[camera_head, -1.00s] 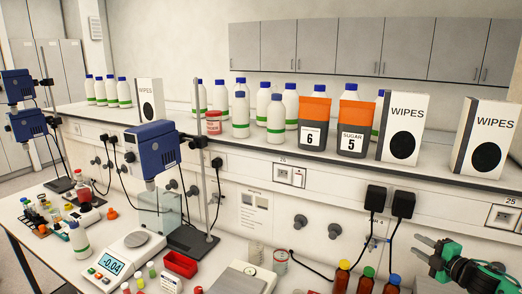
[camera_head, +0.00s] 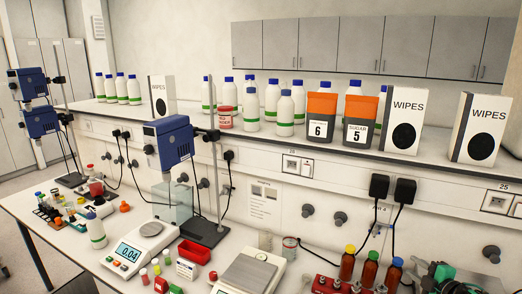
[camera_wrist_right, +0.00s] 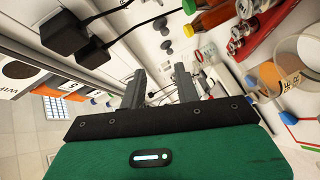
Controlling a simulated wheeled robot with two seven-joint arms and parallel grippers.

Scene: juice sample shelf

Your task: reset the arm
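My right gripper (camera_head: 424,276) is low at the right edge of the head view, beside the small capped bottles and in front of the wall. Only part of it shows there. In the right wrist view, its two dark fingers (camera_wrist_right: 161,86) stand apart with nothing between them, so it is open and empty. My left gripper is in neither view.
Brown bottles (camera_head: 370,268) and a red rack (camera_head: 325,285) stand left of my right gripper. Black plugs with hanging cables (camera_head: 404,191) are on the wall above it. Balances (camera_head: 255,272) and a stand fill the bench. The shelf above holds wipes boxes (camera_head: 478,128).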

